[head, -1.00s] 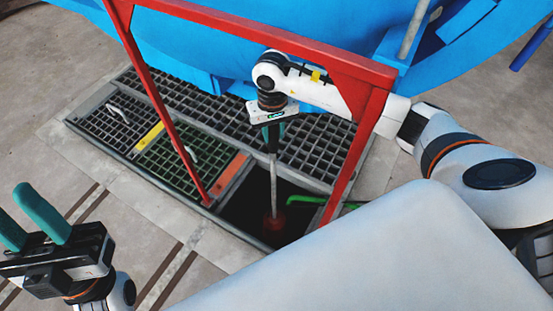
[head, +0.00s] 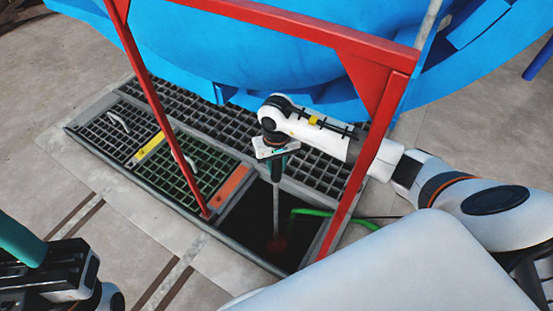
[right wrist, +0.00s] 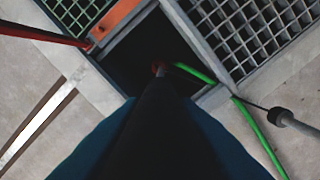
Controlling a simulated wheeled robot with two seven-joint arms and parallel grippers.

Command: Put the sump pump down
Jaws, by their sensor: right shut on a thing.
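The sump pump shows as a pale upright pole (head: 276,205) with a dim red body (head: 276,244) at its lower end, down inside the dark open pit (head: 243,222). My right gripper (head: 278,170) is shut on the top of the pole, above the opening, and points down. In the right wrist view the dark pole (right wrist: 160,115) runs away from the fingers to a small red part (right wrist: 158,68) within the pit. Shadow hides whether the pump touches the pit floor. My left gripper (head: 18,240) is at the lower left, partly cut off; one teal finger shows.
A red frame (head: 345,45) stands around the pit, and my right arm reaches past its right post. Metal gratings (head: 195,115) lie behind and left, one beside an orange bar (head: 232,186). A green hose (head: 305,212) crosses the pit's right edge. A blue vessel (head: 250,50) stands behind.

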